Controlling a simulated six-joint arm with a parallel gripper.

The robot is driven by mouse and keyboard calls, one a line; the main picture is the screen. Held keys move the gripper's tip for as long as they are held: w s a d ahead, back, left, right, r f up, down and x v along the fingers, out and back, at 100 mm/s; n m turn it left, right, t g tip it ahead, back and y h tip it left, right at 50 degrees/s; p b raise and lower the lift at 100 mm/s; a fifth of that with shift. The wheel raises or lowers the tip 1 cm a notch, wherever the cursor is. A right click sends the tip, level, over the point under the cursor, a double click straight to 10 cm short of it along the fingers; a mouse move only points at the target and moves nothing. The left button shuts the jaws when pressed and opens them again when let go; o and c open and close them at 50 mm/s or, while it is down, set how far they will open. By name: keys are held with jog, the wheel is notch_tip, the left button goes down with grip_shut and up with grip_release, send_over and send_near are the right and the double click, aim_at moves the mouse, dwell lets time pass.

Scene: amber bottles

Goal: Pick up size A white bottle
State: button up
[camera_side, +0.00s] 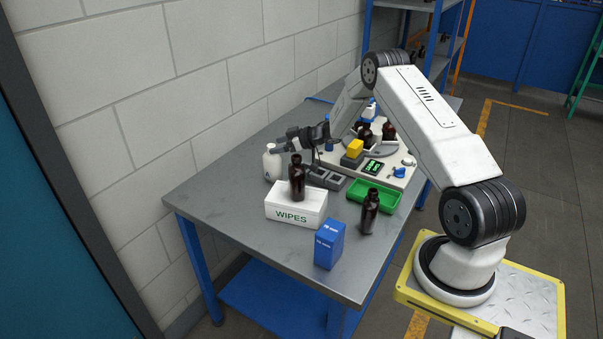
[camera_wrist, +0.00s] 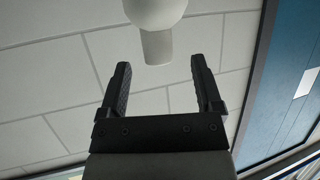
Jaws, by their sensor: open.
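The white bottle (camera_side: 272,165), with a dark A on its front, stands upright on the table near the wall, behind the wipes box. In the wrist view the white bottle (camera_wrist: 156,14) is at the top centre, its neck pointing down the picture toward the gap between my fingers. My gripper (camera_side: 280,146) reaches leftward to the bottle's top. In the wrist view my gripper (camera_wrist: 160,64) is open, one finger on each side of the neck's line. Nothing is held. I cannot tell whether the neck is between the fingertips or just beyond them.
A white wipes box (camera_side: 296,206) has a dark amber bottle (camera_side: 297,180) on or just behind it. Another amber bottle (camera_side: 370,213), a blue box (camera_side: 329,245) and a green tray (camera_side: 384,207) stand to the right. The table's left front (camera_side: 215,205) is clear.

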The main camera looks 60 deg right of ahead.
aim_at(267, 153)
jog(key=shift+w, duration=0.15)
jog(key=shift+f+x, duration=0.1)
jog(key=shift+x, duration=1.15)
jog(key=shift+f+x, duration=0.15)
jog(key=shift+x, duration=1.05)
grip_shut()
